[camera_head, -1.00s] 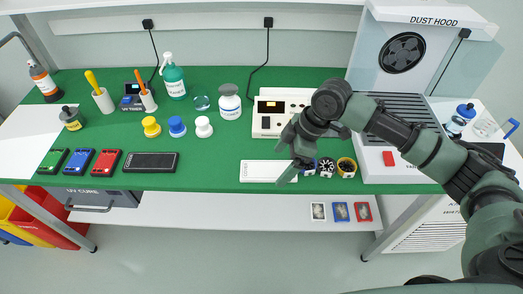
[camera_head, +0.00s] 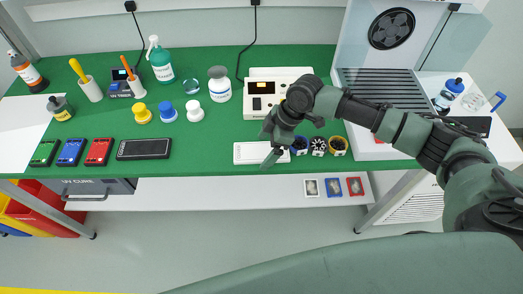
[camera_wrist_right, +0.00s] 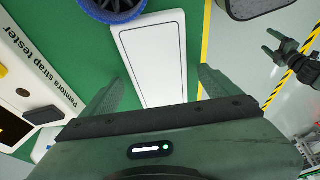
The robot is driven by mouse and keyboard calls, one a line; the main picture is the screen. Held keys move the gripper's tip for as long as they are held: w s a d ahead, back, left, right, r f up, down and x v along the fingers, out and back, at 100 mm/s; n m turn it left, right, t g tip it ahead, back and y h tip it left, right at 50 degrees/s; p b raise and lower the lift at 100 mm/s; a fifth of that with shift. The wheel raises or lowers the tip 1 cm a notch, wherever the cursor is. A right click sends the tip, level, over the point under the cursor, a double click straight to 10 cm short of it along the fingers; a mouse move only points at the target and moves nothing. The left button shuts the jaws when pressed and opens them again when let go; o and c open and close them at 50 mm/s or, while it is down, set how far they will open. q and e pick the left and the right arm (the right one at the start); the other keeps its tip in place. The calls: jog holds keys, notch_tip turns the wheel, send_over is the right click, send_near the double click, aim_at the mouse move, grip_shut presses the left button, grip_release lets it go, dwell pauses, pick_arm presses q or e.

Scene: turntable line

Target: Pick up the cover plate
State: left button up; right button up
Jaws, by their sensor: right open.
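The cover plate looks to be the white flat rectangular panel (camera_head: 246,153) at the front edge of the green bench top in the head view. In the right wrist view the white panel (camera_wrist_right: 153,55) lies between and beyond the spread fingers. My right gripper (camera_head: 268,160) hangs over the panel's right end and hides part of it. In the wrist view the right gripper (camera_wrist_right: 160,92) is open, with nothing held. My left gripper (camera_wrist_right: 275,45) shows small at the wrist view's right; its jaw state is unclear. It is out of the head view.
A white strap tester (camera_head: 262,102) stands behind the panel. Several small round parts (camera_head: 318,146) stand to its right. A dark rectangular plate (camera_head: 143,149) lies to its left. The dust hood (camera_head: 385,80) stands at right. Bare green bench shows between the plates.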

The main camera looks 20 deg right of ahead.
pick_arm(q)
jog(key=shift+s+a+f, duration=0.1)
jog(key=shift+s, duration=1)
pick_arm(e)
jog(key=c, duration=1.6)
jog(key=shift+r, duration=0.1)
